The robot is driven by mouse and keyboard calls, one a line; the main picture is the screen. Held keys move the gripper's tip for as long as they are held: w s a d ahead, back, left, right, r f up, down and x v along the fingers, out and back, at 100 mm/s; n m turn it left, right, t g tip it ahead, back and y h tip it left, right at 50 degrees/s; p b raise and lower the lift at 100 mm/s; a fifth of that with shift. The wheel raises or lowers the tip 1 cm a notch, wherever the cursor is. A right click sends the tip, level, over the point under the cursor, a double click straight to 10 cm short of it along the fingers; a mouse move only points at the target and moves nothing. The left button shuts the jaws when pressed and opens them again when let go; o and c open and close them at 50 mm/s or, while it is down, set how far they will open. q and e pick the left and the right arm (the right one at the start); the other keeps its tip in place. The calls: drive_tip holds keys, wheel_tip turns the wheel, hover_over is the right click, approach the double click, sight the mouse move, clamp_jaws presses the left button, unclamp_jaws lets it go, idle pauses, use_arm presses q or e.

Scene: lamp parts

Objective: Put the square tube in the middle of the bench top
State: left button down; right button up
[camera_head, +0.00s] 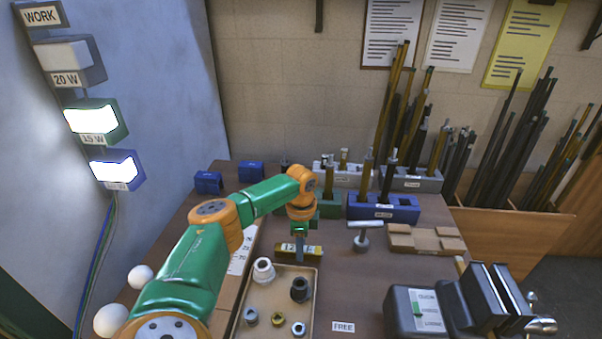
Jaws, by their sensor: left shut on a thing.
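My left arm reaches in from the lower left over the bench top (375,285). Its gripper (301,234) points down near the middle of the bench, just behind a shallow tray. It is shut on a narrow grey-blue upright piece (302,250), which looks like the square tube. The tube hangs below the fingers in front of a yellowish block (283,250) with a white label. I cannot tell whether the tube's lower end touches the bench. My right gripper is not in view.
The tan tray (272,312) holds several round fittings. Blue holders (384,210) and a brown slotted block (425,240) stand toward the back right. A grey-headed T-shaped piece (364,235) stands nearby. A dark vise-like device (487,300) is front right.

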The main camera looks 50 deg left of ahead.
use_arm(q)
drive_tip(key=c, duration=0.5)
unclamp_jaws()
drive_tip(key=shift+f, duration=0.1)
